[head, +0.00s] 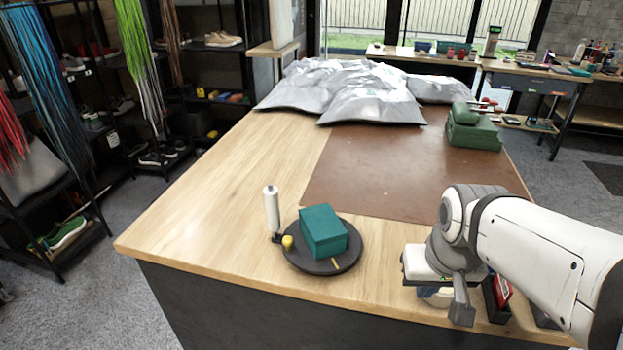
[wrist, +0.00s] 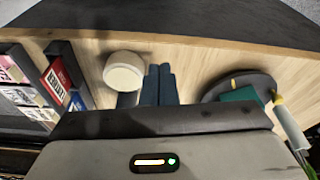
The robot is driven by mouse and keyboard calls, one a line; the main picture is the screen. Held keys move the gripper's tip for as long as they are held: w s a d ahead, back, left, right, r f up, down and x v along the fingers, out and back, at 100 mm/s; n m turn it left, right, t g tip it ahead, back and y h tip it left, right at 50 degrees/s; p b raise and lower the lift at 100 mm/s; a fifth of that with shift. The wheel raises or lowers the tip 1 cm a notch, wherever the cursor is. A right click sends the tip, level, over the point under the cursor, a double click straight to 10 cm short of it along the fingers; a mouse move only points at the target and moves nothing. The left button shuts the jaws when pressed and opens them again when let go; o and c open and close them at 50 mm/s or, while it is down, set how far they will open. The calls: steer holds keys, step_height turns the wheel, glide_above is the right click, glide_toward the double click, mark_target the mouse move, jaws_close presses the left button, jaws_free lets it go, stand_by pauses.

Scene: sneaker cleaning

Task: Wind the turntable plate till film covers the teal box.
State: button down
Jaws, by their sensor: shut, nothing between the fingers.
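The dark round turntable plate (head: 300,262) lies near the front edge of the wooden table, with the teal box (head: 323,231) on top. No film shows on the box's visible faces. A yellow knob (head: 287,242) is at the plate's left side, and a white film roll (head: 271,210) stands upright just beside it. My gripper (head: 461,312) is to the right of the plate, apart from it, pointing down. In the wrist view its fingers (wrist: 160,84) are together and empty. The plate (wrist: 228,82), box (wrist: 243,95) and roll (wrist: 290,125) show there at the right.
A round white-topped item (wrist: 124,70) is close beside my fingers. A dark tray with red and blue packs (wrist: 62,75) is past it. Silver bags (head: 370,100) and green cases (head: 473,133) lie farther back. The wood left of the plate is clear.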

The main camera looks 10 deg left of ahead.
steer(key=w+a+r+n+y+p, duration=0.15)
steer(key=w+a, duration=0.25)
steer(key=a, duration=0.5)
steer(key=w+a+r+n+p, duration=0.1)
steer(key=w+a+n+p, duration=0.15)
steer(key=w+a, duration=0.4)
steer(key=w+a+r+n+y+p, duration=0.1)
steer(key=w+a+r+n, duration=0.15)
steer(key=a, duration=0.85)
steer(key=x, duration=0.7)
steer(key=d+x, duration=0.1)
steer(key=x, duration=0.2)
steer(key=shift+w+a+f, duration=0.1)
steer(key=shift+w+f, duration=0.05)
steer(key=shift+f, duration=0.15)
